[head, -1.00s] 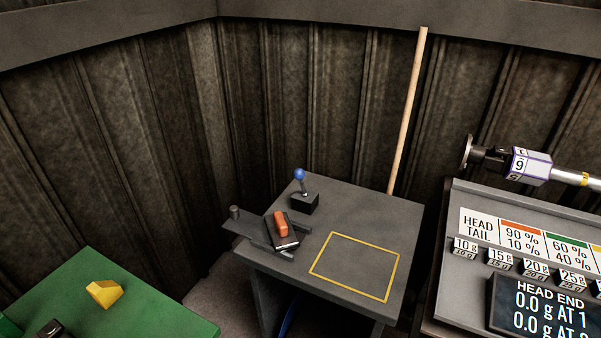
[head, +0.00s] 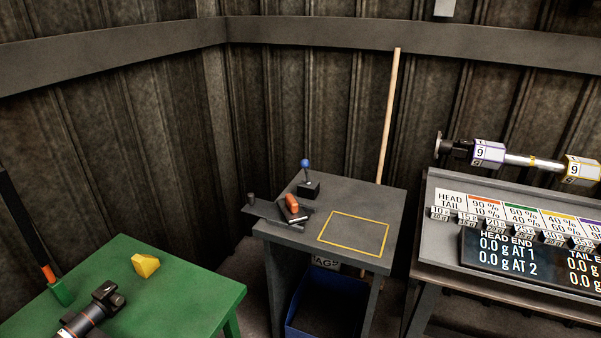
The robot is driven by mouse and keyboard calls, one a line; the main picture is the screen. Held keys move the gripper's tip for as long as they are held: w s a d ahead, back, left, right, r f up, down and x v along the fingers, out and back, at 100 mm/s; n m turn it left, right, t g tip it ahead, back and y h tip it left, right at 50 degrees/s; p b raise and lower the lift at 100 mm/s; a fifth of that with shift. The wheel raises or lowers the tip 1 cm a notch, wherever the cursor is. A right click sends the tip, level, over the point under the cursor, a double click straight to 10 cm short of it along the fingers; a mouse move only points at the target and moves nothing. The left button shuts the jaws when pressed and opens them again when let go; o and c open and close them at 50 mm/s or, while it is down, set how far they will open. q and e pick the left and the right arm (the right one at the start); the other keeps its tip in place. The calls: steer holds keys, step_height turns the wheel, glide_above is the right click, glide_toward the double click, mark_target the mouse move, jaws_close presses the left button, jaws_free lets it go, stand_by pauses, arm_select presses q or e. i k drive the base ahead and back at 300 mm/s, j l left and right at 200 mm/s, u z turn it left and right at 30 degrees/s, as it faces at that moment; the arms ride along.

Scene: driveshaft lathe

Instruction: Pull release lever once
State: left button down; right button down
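A lever with a blue ball knob (head: 305,163) stands upright on a dark block (head: 308,189) at the back of the small grey table (head: 352,198). I cannot tell for sure that it is the release lever. Neither of my grippers shows in the head view.
An orange-and-black object (head: 292,205) lies by a dark bracket on the grey table's left edge. A green table (head: 190,284) at left holds a yellow block (head: 145,265) and a black tool (head: 90,312). A blue bin (head: 325,305) is below; the balancing machine (head: 440,225) is at right.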

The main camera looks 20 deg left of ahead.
mark_target(304, 163)
steer(key=k, duration=0.4)
steer(key=u, duration=2.15)
steer(key=l, duration=1.4)
steer(key=i+l, duration=0.15)
steer(key=l, duration=1.3)
